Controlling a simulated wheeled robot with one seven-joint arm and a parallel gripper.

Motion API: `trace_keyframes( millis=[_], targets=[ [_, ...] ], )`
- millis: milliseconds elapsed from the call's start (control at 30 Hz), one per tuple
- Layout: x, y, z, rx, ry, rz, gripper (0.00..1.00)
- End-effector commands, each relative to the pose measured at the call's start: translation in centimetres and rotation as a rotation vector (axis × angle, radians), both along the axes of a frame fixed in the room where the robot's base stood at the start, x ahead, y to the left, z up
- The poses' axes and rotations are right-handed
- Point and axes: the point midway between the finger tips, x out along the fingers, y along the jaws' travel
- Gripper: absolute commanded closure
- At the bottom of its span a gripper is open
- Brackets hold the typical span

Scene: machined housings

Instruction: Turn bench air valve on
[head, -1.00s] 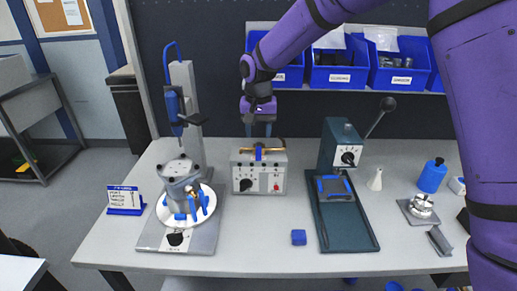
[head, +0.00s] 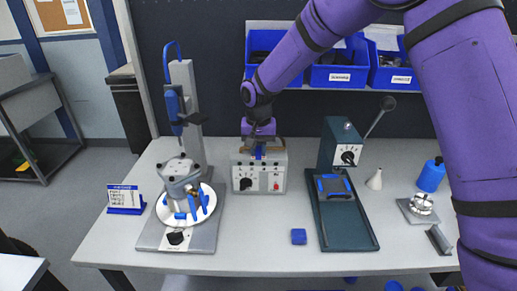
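The bench air valve sits on top of a grey control box (head: 258,176) in the middle of the bench. Its small blue handle (head: 258,153) shows just below my gripper (head: 259,143); most of the brass pipe is hidden behind the gripper. My gripper comes down from above and behind, its fingers at the handle. Whether the fingers touch or grip the handle is too small to tell. The box front has a black knob (head: 245,184) and a red button (head: 276,187).
A fixture with a housing (head: 179,175) and a blue screwdriver stands left of the box. A dark green press (head: 340,146) with a lever stands to the right. Blue bins (head: 336,78) line the shelf behind.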

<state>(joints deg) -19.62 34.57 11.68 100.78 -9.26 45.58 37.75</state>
Motion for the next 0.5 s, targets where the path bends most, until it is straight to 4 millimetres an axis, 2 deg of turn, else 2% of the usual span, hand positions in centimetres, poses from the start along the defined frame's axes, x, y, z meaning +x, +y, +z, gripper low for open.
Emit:
trace_keyframes(
  millis=[267, 500],
  targets=[
    [0.01, -0.04, 0.02, 0.0, 0.0, 0.006, 1.0],
    [0.0, -0.48, 0.04, 0.001, 0.0, 0.078, 1.0]
  ],
)
